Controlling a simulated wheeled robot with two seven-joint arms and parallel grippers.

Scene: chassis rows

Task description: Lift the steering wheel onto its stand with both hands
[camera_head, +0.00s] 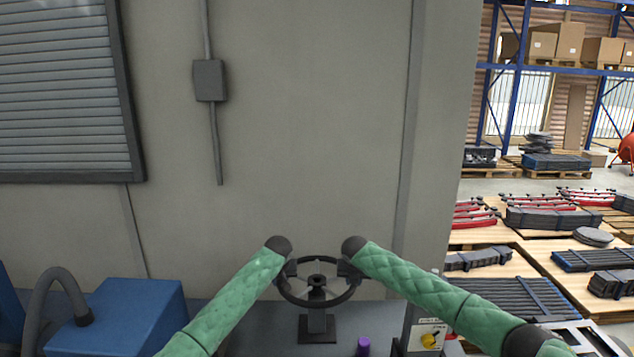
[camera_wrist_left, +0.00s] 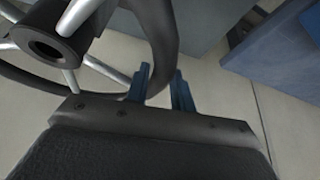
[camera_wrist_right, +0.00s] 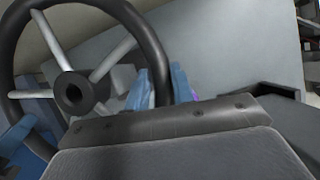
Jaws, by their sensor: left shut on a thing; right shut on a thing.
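The dark steering wheel (camera_head: 347,297) has metal spokes and a round hub. Its rim is held on both sides, and it also shows in the left wrist view (camera_wrist_left: 163,40) and the right wrist view (camera_wrist_right: 143,38). My left gripper (camera_head: 290,268) is shut on the left side of the rim. My right gripper (camera_head: 346,270) is shut on the right side. The dark stand (camera_head: 317,329) has a square base and a short post, directly below the hub in the head view. I cannot tell whether hub and post touch. The hub's hole looks empty in the right wrist view.
A blue box (camera_head: 130,310) with a grey hose (camera_head: 62,278) stands at the left. A purple cylinder (camera_head: 363,346) and a panel with a yellow knob (camera_head: 430,338) are at the front right. A grey wall (camera_head: 300,130) rises behind.

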